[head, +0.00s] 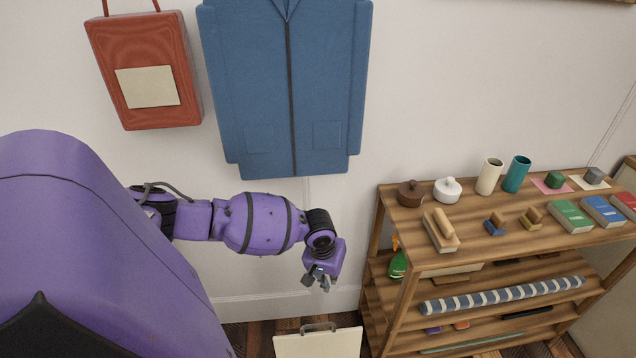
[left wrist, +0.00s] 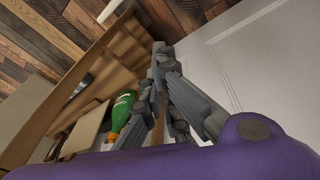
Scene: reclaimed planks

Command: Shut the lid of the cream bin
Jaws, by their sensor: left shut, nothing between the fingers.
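A cream panel with a dark handle (head: 318,345) shows at the bottom edge of the head view, beside the left end of the shelf; it appears to be part of the cream bin. The frame cuts off the rest, so I cannot tell how far the lid stands open. My left gripper (head: 325,281) is shut and empty, in front of the wall, above and apart from this panel. The left gripper's fingers (left wrist: 159,52) also show closed together in the left wrist view. My right gripper is not in view.
A wooden shelf (head: 460,262) stands at right with jars, cups, books and a striped roll. A green bottle (head: 398,264) sits near its left end; it also shows in the left wrist view (left wrist: 122,112). A blue jacket (head: 290,90) and red bag (head: 150,65) hang on the wall.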

